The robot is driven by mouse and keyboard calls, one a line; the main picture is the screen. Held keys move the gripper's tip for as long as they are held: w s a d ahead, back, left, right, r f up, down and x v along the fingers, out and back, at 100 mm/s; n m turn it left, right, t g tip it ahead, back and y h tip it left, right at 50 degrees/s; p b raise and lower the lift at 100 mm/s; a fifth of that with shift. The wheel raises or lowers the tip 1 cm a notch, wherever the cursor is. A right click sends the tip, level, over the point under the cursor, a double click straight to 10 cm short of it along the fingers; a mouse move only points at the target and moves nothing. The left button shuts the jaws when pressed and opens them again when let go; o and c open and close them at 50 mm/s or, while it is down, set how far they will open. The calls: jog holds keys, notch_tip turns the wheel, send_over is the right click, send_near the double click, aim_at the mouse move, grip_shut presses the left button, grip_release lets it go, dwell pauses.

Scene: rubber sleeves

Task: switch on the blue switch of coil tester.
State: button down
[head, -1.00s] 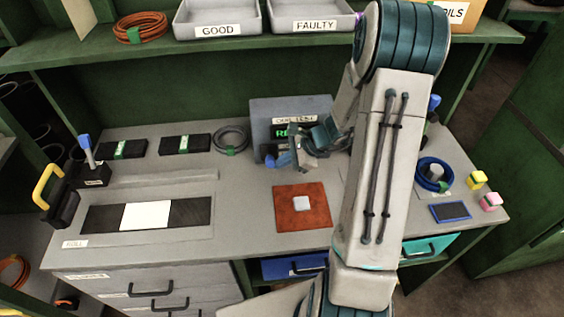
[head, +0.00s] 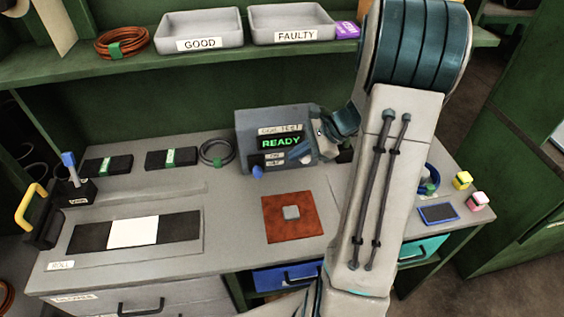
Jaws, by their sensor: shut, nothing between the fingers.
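The coil tester (head: 244,133) is a grey box at the back of the bench, with a label on top and a green READY on its dark display (head: 281,142). Its blue switch (head: 257,172) sticks out low at the left of its front, beside small labels too small to read surely. My gripper (head: 299,152) is shut and empty in front of the tester's right side. It is to the right of the blue switch and apart from it. My wrist covers the tester's right edge.
A cable ring (head: 217,152) and black strips lie to the left. My arm hides part of the bench at right. GOOD (head: 199,43) and FAULTY (head: 296,36) trays sit on the shelf.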

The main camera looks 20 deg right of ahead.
jog(key=v, duration=0.2)
jog(key=shift+s+d+r, duration=0.1)
jog(key=shift+d+r, duration=0.05)
jog(key=shift+d, duration=0.1)
dwell(0.4)
